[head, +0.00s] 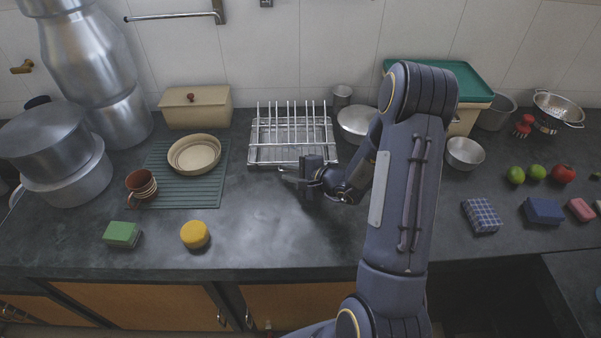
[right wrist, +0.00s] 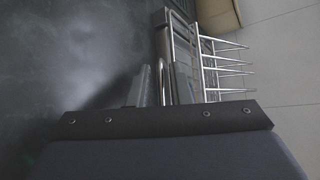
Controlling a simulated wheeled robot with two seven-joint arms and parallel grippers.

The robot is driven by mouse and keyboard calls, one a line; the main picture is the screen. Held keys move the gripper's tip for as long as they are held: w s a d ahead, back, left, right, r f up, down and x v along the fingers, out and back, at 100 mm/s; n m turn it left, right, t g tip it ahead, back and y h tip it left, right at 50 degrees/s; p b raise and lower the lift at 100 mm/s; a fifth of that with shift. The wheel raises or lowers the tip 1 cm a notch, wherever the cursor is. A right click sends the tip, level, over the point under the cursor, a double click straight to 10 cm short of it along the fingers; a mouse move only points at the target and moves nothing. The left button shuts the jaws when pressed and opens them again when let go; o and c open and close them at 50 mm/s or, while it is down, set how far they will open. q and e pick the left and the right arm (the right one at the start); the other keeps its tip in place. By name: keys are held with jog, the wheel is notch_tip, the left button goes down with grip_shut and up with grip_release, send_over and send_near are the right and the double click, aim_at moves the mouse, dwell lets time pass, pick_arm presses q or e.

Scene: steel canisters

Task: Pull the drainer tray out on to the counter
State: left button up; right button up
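The steel wire dish rack (head: 291,132) stands at the back middle of the counter. The drainer tray (head: 266,154) shows as a pale flat piece under it, with its front edge facing me. My right gripper (head: 292,178) is at the front of the rack, low over the counter. In the right wrist view, its two fingers (right wrist: 160,88) stand apart, with a thin metal bar (right wrist: 162,72) between them and small gaps on both sides. I cannot tell whether this bar is the tray's edge or a handle. The rack's wires (right wrist: 212,60) lie beyond the right finger. My left gripper is out of view.
A green ribbed mat (head: 218,184) with a bowl (head: 194,153) and a mug (head: 141,185) lies left of the rack. A yellow round item (head: 195,234) and a green sponge (head: 122,233) are nearer the front. The counter (head: 265,225) before the rack is clear.

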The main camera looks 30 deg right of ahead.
jog(key=shift+w+a+f, duration=0.2)
jog(key=shift+w+f, duration=0.05)
jog(key=shift+w, duration=0.3)
grip_shut()
